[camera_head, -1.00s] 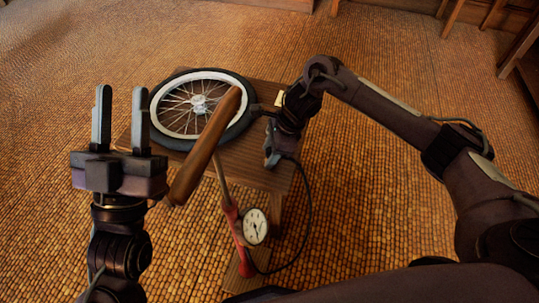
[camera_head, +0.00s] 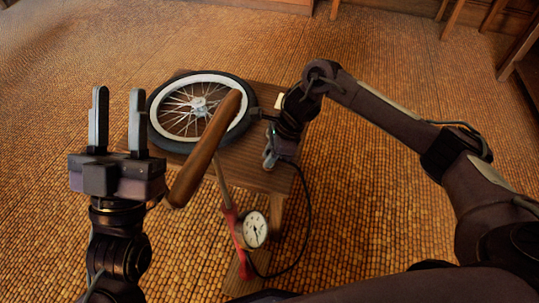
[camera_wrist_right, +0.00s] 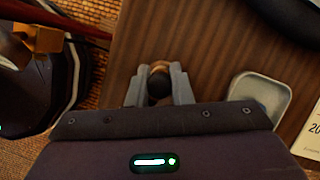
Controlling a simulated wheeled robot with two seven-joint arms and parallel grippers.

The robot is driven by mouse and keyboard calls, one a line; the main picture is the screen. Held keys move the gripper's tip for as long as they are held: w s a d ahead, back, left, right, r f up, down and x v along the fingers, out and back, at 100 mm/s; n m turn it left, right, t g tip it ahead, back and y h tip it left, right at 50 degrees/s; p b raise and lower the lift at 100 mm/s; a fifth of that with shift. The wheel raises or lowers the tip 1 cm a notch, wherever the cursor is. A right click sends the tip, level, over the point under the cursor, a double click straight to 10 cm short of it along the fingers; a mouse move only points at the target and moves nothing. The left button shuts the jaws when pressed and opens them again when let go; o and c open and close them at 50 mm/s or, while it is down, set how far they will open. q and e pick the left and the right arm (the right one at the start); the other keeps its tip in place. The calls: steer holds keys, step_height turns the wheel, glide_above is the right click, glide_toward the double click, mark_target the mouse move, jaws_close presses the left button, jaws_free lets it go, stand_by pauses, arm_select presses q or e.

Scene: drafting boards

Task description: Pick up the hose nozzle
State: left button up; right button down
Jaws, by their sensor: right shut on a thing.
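The hose nozzle (camera_wrist_right: 158,86), a dark rounded piece with a brass-coloured part, is between the two grey fingers of my right gripper (camera_wrist_right: 159,84) in the right wrist view. The fingers are shut on it, over the wooden table. In the head view my right gripper (camera_head: 270,158) is at the table's right side, with the black hose (camera_head: 308,205) curving down from it to the pump. The nozzle itself is too small to make out there. My left gripper (camera_head: 118,120) is open and empty, pointing up at the left.
A spoked wheel (camera_head: 238,132) lies on the small wooden table (camera_head: 262,180). A red pump (camera_head: 231,222) with a round gauge (camera_head: 255,230) and long wooden handle (camera_head: 205,150) stands in front. The wrist view shows a grey tray (camera_wrist_right: 262,88) and white card (camera_wrist_right: 308,134). Floor to the right is clear.

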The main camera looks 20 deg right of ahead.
mark_target(269, 152)
steer(key=shift+r, duration=0.15)
